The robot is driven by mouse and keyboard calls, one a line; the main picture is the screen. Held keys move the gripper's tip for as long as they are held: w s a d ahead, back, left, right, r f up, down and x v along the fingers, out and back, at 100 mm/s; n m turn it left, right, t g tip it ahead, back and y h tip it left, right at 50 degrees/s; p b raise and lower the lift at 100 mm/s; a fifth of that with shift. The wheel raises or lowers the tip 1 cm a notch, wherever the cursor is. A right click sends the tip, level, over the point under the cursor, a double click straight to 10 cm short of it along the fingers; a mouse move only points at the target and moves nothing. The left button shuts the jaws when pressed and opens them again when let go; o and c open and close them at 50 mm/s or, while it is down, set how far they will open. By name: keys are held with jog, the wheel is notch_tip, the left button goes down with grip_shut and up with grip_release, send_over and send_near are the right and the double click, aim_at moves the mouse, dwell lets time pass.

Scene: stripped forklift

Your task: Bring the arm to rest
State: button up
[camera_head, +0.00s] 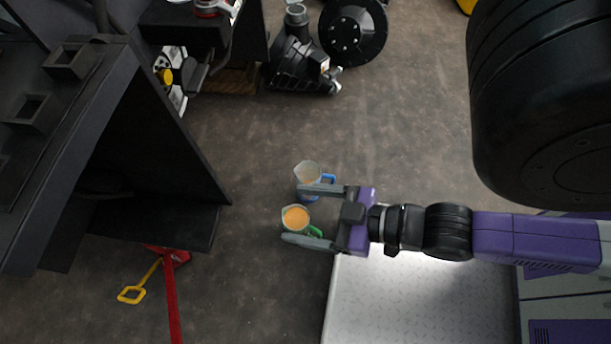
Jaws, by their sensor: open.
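My gripper (312,214) is open in the head view, at the end of my purple and black arm that reaches in from the right. Its two grey fingers point left. A cup with orange contents and a green handle (295,218) shows between the fingers in the picture. A second cup with a blue handle (308,174) shows just above the upper finger, which partly covers it. From this overhead view I cannot tell how far the cups are below the fingers, or whether anything touches.
A dark metal frame (155,150) fills the left side. A red bar (173,300) and a yellow handle (131,294) lie below it. Black machine parts (300,62) and a round disc (352,32) lie at the top. A large black tyre (545,100) stands upper right. The middle floor is clear.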

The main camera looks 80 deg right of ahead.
notch_tip(320, 180, up, 6)
jog(key=a+t+y, duration=0.1)
jog(key=a, duration=0.1)
jog(key=shift+s+a+f+n, duration=0.2)
jog(key=shift+s+f+n, duration=0.05)
jog(key=shift+s+n, duration=0.15)
notch_tip(320, 180, up, 23)
jog(key=p, duration=2.3)
